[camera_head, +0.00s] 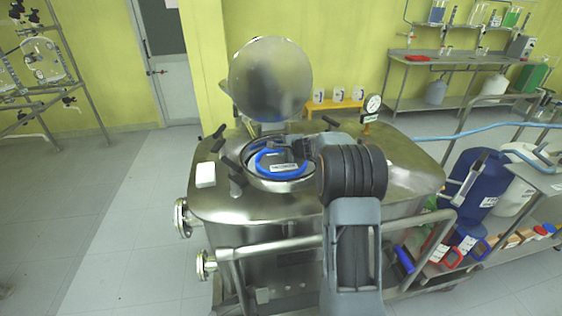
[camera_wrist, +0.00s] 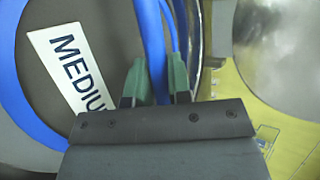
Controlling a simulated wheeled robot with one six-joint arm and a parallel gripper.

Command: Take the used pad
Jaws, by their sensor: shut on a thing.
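A round grey piece with blue rings (camera_head: 268,172) and a white label sits in the open round mouth of the steel vessel. I take it to be the used pad. In the wrist view its grey face (camera_wrist: 95,30) fills the left side, and the label reads "MEDIU", partly cut off. My gripper (camera_wrist: 157,82) has green fingertips on either side of a blue strip at the pad's edge and is shut on it. In the head view my gripper (camera_head: 292,147) reaches over the mouth from the right, and the wrist hides part of the rim.
The steel vessel (camera_head: 265,205) has a raised round lid (camera_head: 270,80) behind the mouth. Dark clamp handles surround the opening. A white block (camera_head: 205,175) lies left of it, and a gauge (camera_head: 372,104) stands at the back right. A blue drum (camera_head: 478,188) is at the right.

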